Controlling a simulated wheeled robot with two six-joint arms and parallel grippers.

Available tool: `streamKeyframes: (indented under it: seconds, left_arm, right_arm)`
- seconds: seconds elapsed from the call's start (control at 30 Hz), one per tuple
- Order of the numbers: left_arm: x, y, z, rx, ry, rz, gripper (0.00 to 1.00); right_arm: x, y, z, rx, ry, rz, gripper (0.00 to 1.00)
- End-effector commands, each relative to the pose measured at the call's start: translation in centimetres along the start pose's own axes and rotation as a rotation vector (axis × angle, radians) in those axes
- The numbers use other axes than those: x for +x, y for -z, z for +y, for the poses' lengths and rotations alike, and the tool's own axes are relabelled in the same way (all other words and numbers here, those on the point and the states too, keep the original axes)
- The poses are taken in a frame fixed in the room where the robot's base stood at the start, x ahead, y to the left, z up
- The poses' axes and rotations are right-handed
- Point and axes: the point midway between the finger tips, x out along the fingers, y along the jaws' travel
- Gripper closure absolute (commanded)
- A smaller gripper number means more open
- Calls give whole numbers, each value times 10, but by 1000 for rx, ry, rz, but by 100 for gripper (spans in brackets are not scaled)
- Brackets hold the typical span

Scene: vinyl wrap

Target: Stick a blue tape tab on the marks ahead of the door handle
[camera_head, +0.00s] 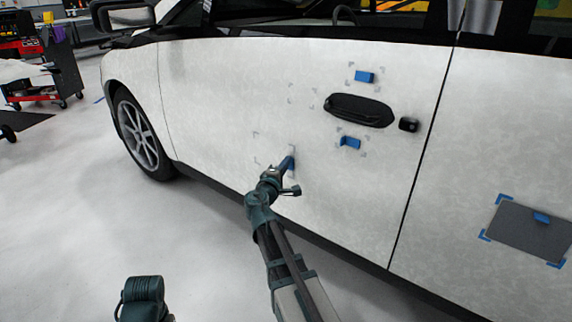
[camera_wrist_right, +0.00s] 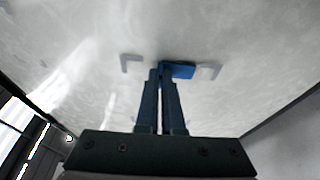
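The black door handle (camera_head: 358,110) is on the white car door. One blue tab (camera_head: 364,76) is above it and another blue tab (camera_head: 350,142) below it, both among grey corner marks. Ahead of the handle, bare grey marks (camera_head: 291,98) lie to its left. My right gripper (camera_head: 289,160) is at the door by a lower set of corner marks (camera_head: 257,160). In the right wrist view its fingers (camera_wrist_right: 160,72) are close together at a blue tape tab (camera_wrist_right: 180,71). The tab lies between two grey marks and appears gripped at its left end; whether it touches the door is unclear.
A grey panel (camera_head: 530,230) with blue corner tape is on the rear door at right. A black lock (camera_head: 408,125) sits behind the handle. A red cart (camera_head: 45,80) stands at far left. Part of my left arm shows at the bottom.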

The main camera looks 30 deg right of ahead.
Motion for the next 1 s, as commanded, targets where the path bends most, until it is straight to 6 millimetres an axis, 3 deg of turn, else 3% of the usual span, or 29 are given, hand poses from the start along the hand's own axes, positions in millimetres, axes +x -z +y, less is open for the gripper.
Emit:
streamKeyframes:
  seconds: [1.0]
  left_arm:
    - [0, 0, 0, 0, 0, 0, 36]
  right_arm:
    - [-9, 3, 0, 0, 0, 1, 100]
